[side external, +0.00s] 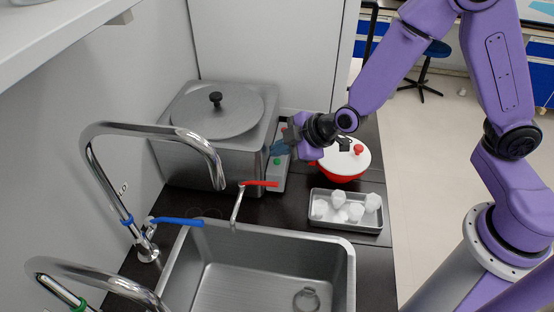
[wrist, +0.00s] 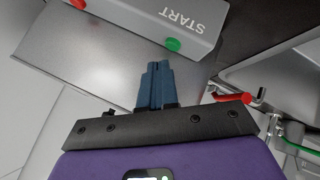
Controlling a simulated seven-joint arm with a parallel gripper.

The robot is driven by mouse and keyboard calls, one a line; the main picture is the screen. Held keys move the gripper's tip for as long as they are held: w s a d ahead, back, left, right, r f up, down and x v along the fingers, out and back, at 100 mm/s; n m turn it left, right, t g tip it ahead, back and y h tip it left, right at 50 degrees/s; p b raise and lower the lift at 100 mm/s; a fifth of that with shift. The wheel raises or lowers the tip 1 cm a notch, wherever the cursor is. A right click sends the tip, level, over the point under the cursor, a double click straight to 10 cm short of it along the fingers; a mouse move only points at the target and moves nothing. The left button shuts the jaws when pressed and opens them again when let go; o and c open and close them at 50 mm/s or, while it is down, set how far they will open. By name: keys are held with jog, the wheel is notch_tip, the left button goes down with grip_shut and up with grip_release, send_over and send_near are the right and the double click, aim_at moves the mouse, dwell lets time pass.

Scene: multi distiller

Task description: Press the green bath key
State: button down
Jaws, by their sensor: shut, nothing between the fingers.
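The green key (side external: 277,161) is a small round button on the sloped grey control panel (side external: 280,180) at the right side of the metal water bath. In the wrist view the green key (wrist: 172,43) sits beside the word START, near the panel's edge. My gripper (side external: 278,148) is over the panel, just behind the green key in the side view. In the wrist view its blue fingers (wrist: 157,64) are shut and empty, with tips just below the green key. The tips appear apart from it; their height above the panel is hard to judge.
A red key (wrist: 78,3) is on the same panel. The bath (side external: 215,150) has a lid with a black knob. A red pot (side external: 342,176) and a tray (side external: 345,225) of white pieces stand right. The sink (side external: 250,265) and faucets with red and blue handles are in front.

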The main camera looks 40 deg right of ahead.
jog(key=shift+f, duration=0.15)
dwell(0.7)
jog(key=shift+f, duration=0.3)
jog(key=shift+f, duration=0.4)
dwell(0.7)
jog(key=shift+r, duration=0.85)
notch_tip(320, 180, up, 5)
dwell(0.7)
